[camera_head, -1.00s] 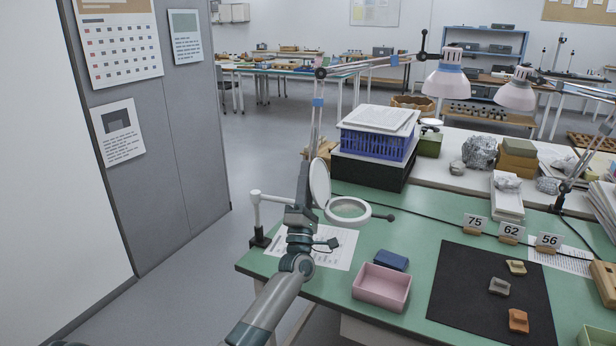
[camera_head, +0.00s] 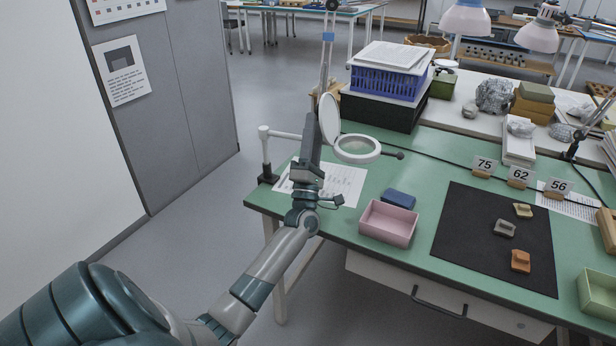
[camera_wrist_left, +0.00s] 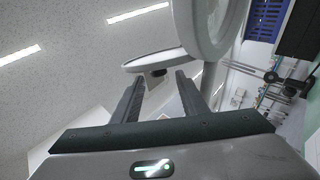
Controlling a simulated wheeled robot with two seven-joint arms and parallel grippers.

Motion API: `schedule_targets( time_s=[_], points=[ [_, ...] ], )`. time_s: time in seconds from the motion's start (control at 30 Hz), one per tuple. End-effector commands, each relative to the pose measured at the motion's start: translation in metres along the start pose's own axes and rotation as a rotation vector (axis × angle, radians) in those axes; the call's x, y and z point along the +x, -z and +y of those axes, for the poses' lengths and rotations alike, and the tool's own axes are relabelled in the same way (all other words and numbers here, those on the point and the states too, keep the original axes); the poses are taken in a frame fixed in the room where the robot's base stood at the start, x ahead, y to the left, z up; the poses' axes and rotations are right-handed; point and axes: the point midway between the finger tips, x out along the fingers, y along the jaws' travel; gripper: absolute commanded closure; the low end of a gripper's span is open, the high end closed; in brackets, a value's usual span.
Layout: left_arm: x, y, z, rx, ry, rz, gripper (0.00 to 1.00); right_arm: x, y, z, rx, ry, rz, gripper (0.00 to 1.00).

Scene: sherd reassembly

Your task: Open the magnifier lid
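The magnifier on the bench has a round white ring with a pale lens (camera_head: 357,149). Its white disc lid (camera_head: 329,118) stands nearly upright at the ring's left side. My left gripper (camera_head: 313,120) is just left of the lid, pointing up. In the left wrist view, the fingers (camera_wrist_left: 160,77) are apart, with the lid (camera_wrist_left: 147,62) nearly edge-on just beyond their tips. A small dark tab on the lid shows between the tips; I cannot tell whether they touch it. The ring (camera_wrist_left: 212,45) is at the upper right there. My right gripper is not in view.
A white post arm (camera_head: 265,150) carries the magnifier from the bench's left edge. A pink tray (camera_head: 388,223) and blue block (camera_head: 399,198) lie in front. A black mat (camera_head: 470,245) holds sherds. A blue crate (camera_head: 387,83) stands behind.

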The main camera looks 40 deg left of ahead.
Motion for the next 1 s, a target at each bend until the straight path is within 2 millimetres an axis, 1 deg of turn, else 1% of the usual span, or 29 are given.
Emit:
schedule_targets(
  time_s=[0.03,0.1,0.4,0.5,0.6,0.7,0.8,1.0],
  points=[
    [-0.013,0.001,-0.002,0.0,0.002,0.0,0.6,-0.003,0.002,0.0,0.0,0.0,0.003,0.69],
    [-0.028,0.0,-0.003,-0.001,0.004,0.0,0.6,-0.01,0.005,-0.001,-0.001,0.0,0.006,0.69],
    [-0.088,0.001,-0.003,0.0,0.004,0.001,0.6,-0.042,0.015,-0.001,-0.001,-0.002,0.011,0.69],
    [-0.103,0.001,-0.002,0.0,0.003,0.001,0.6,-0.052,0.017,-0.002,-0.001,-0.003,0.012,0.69],
    [-0.114,0.001,-0.002,0.0,0.003,0.0,0.6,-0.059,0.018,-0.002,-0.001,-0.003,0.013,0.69],
    [-0.121,0.001,-0.001,0.0,0.002,0.0,0.6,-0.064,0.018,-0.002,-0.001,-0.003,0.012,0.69],
    [-0.124,0.001,-0.001,0.0,0.002,0.001,0.6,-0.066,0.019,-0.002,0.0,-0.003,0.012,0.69],
    [-0.125,0.001,-0.001,0.0,0.002,0.001,0.6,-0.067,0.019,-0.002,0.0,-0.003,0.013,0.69]
  ],
)
